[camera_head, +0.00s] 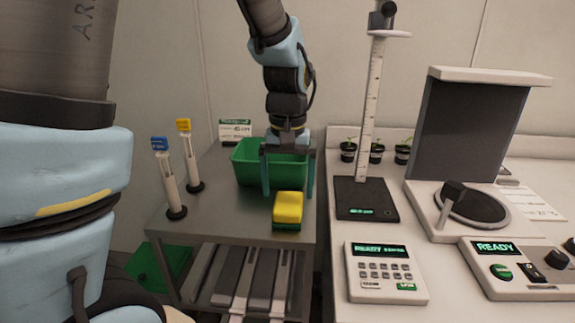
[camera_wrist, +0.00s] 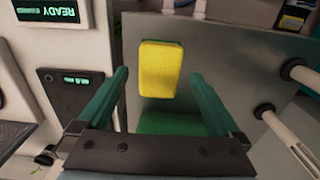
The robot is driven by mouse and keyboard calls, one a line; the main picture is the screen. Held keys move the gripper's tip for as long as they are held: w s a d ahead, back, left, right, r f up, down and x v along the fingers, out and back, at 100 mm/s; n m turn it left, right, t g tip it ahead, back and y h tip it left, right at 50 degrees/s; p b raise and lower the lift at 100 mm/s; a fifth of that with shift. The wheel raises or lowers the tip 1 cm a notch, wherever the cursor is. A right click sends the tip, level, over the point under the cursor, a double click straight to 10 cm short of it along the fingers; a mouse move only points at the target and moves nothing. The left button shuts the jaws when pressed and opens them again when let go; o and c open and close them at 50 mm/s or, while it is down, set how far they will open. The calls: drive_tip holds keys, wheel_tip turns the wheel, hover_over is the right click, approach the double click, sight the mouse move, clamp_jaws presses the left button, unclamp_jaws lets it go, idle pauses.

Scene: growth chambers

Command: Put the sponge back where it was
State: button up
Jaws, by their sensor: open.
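The sponge (camera_head: 288,209), yellow on top with a dark green underside, rests on the grey metal cart top (camera_head: 235,211) near its front right edge. It also shows in the wrist view (camera_wrist: 160,68), ahead of and between my fingers. My gripper (camera_head: 288,194) is open and empty, with one finger on each side, above the cart behind the sponge. It does not touch the sponge in the views. A green bin (camera_head: 247,168) stands on the cart behind the sponge, partly hidden by my gripper.
Two posts with a blue tag (camera_head: 160,144) and a yellow tag (camera_head: 183,125) stand on the cart's left. A white bench (camera_head: 330,290) on the right carries a keypad device (camera_head: 385,273), a height gauge (camera_head: 367,199) and small potted plants (camera_head: 376,152). A gap separates cart and bench.

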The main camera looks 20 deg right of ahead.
sight(287, 205)
wheel_tip(287, 205, up, 6)
drive_tip(key=shift+r, duration=0.2)
drive_tip(key=w+a+f+n, duration=0.1)
drive_tip(key=a+f, duration=0.3)
drive_tip(key=a, duration=0.8)
drive_tip(key=w+a+f+n+t, duration=0.1)
drive_tip(key=a+f, duration=0.3)
drive_tip(key=a, duration=0.9)
drive_tip(key=shift+f+n+t, duration=0.2)
drive_tip(key=shift+n+t, duration=0.1)
drive_tip(key=shift+n, duration=0.6)
